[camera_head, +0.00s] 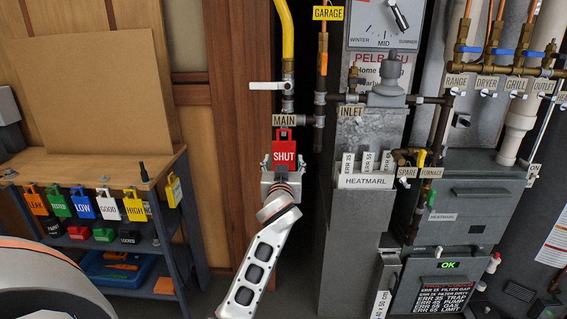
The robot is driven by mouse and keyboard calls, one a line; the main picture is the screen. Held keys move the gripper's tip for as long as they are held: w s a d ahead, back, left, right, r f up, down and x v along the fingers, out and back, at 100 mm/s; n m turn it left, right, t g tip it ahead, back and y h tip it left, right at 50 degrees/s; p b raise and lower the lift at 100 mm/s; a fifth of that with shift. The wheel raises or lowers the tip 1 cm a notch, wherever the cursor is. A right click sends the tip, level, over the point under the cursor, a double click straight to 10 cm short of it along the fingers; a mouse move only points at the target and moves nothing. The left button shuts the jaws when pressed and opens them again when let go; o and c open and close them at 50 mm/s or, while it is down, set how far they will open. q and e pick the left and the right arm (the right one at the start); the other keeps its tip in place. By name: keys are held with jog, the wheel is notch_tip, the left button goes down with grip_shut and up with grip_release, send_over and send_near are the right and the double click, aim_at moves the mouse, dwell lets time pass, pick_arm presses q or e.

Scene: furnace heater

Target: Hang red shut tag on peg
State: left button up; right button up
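The red SHUT tag (284,154) is upright, its lettering facing me and its red loop at the top. It is just below the MAIN label (285,120), in front of the pipework. My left gripper (282,178) is at the tag's lower edge and appears shut on it, with the fingertips mostly hidden. The arm reaches up from below. I cannot make out a peg behind the tag, nor whether the loop touches one. My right gripper is not in view.
A white valve lever (268,86) sticks out left of the main pipe above the tag. The grey furnace housing (350,220) stands close on the right. A wooden bench (100,165) at left has several coloured tags along its front edge, including a yellow HIGH tag (134,206).

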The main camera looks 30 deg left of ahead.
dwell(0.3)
pick_arm(q)
jog(key=v, duration=1.2)
jog(key=s+d+f+m+h, duration=0.1)
jog(key=d+f+m+h, duration=0.15)
jog(key=f, duration=0.45)
jog(key=s+d+f+m+h, duration=0.1)
jog(key=d+f+m+h, duration=0.2)
jog(key=f, duration=0.5)
jog(key=s+d+f+m+g+h, duration=0.1)
jog(key=s+d+f, duration=0.3)
jog(key=s+f, duration=0.4)
jog(key=s+d+f+m+g+h+p, duration=0.1)
jog(key=s+d+f+m+g+h, duration=0.1)
jog(key=s+f, duration=0.6)
jog(key=s+d+f+m+g+h, duration=0.1)
jog(key=s+d+f+m+h, duration=0.1)
jog(key=s+d+f, duration=0.4)
notch_tip(320, 180, down, 3)
jog(key=s+h, duration=0.1)
jog(key=s, duration=0.1)
jog(key=shift+s+d+f+g, duration=0.2)
jog(key=shift+s+f+g, duration=0.05)
jog(key=shift+s+g, duration=0.15)
